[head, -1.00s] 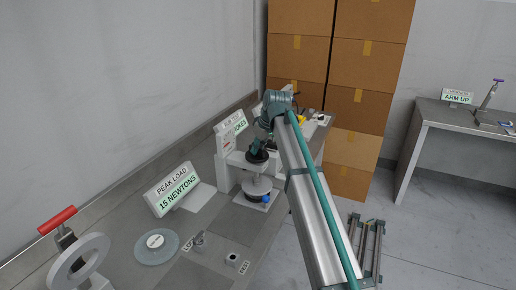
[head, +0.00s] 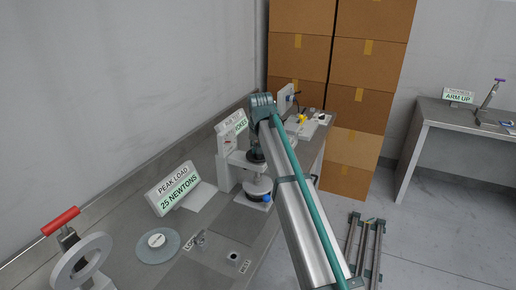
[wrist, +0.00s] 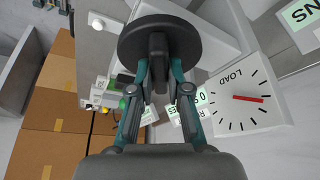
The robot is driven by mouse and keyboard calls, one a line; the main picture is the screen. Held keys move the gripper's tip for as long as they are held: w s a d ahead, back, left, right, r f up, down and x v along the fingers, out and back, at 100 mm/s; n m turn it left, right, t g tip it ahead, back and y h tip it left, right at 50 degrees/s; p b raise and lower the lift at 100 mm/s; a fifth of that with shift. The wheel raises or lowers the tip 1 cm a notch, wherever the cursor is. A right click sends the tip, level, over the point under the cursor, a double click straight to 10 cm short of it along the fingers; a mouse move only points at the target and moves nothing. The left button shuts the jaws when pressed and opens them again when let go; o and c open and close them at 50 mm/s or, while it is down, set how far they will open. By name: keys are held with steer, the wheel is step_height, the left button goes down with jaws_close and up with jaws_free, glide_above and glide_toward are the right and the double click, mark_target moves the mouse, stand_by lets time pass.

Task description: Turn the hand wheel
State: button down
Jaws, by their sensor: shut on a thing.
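The press (head: 226,165) stands on the bench in the head view, with a white column and a dark round base. The black hand wheel (wrist: 136,36) is a round disc at the top of the wrist view. In the head view my arm hides most of the wheel and the fingers. The load dial (wrist: 245,100) shows a red needle pointing right. The peak load sign (head: 175,190) reads 25 newtons.
A round plate (head: 157,247) lies on the bench (head: 120,215). Stacked cardboard boxes (head: 345,100) rise behind. A side table (head: 460,118) stands at right.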

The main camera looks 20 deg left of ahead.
stand_by(0.4)
steer(key=c, duration=1.1)
jaws_free()
steer(key=v, duration=1.2)
steer(key=shift+w, duration=0.1)
